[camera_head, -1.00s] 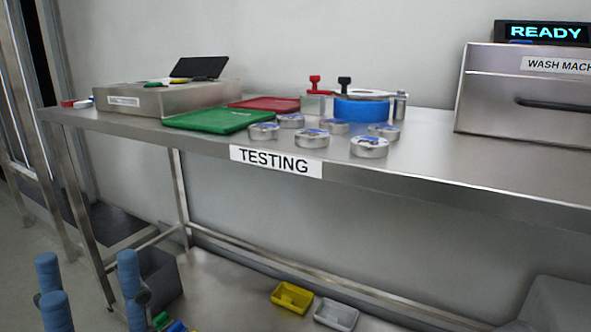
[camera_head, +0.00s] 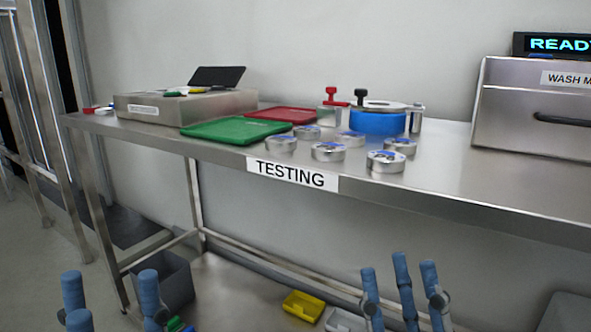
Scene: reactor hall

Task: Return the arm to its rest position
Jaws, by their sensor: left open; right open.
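My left gripper (camera_head: 110,290) is at the bottom left, with its blue fingers pointing up and spread apart. It is open and empty, low in front of the steel bench. My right gripper (camera_head: 400,285) is at the bottom, right of centre. Its blue fingers also point up, open and empty, below the bench top and in front of it in the picture. Both arms are out of view below the frame, so their pose cannot be seen.
The steel bench (camera_head: 450,190) bears a TESTING label, several round metal pucks, a green tray (camera_head: 236,131), a red tray (camera_head: 284,115), a blue device (camera_head: 378,123) and the wash machine (camera_head: 530,120). Below are a grey bin (camera_head: 175,280) and a yellow tray (camera_head: 303,305).

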